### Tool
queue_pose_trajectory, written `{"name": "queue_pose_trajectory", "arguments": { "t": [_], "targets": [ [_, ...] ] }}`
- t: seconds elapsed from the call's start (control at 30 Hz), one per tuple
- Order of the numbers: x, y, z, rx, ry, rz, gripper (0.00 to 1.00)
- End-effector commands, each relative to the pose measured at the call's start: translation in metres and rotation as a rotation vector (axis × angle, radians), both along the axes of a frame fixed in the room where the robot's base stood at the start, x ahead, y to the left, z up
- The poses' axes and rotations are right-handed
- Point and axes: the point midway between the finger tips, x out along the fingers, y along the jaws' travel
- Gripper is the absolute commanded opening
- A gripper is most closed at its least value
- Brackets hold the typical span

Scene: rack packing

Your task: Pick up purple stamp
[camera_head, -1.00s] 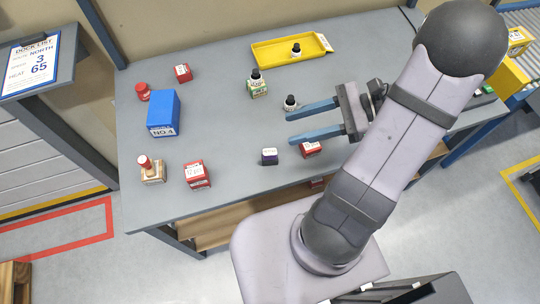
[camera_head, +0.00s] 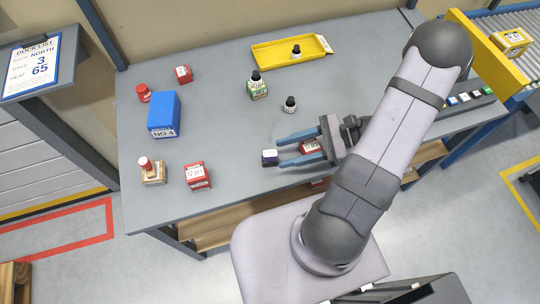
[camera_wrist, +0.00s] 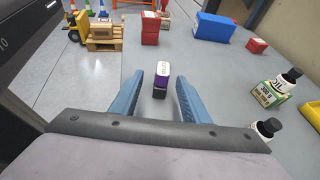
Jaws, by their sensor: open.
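The purple stamp (camera_head: 270,157) is a small block with a dark base, purple sides and a white label on top. It stands on the grey table (camera_head: 225,110) near the front edge. In the wrist view the stamp (camera_wrist: 160,80) is ahead of my gripper (camera_wrist: 158,95), roughly centred between the two blue fingers. In the head view my gripper (camera_head: 279,154) is open, its fingers pointing left toward the stamp, with the tips just short of it or at its near side.
Dark-capped bottles (camera_head: 290,104) and a yellow tray (camera_head: 270,57) are farther back. A rack of coloured blocks (camera_head: 465,101) is at the right.

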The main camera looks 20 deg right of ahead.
Motion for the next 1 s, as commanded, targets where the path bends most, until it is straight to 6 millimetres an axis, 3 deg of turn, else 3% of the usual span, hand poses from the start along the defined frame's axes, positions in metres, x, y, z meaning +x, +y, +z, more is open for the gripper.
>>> {"name": "queue_pose_trajectory", "arguments": {
  "t": [0.27,0.63,0.97,1.0],
  "targets": [
    [0.003,0.009,-0.002,0.001,0.002,0.000,0.42],
    [0.014,0.046,-0.018,0.002,0.003,0.002,0.42],
    [0.016,0.049,-0.021,-0.001,0.000,-0.001,0.42],
    [0.016,0.049,-0.021,-0.001,0.000,-0.001,0.33]
  ]
}}
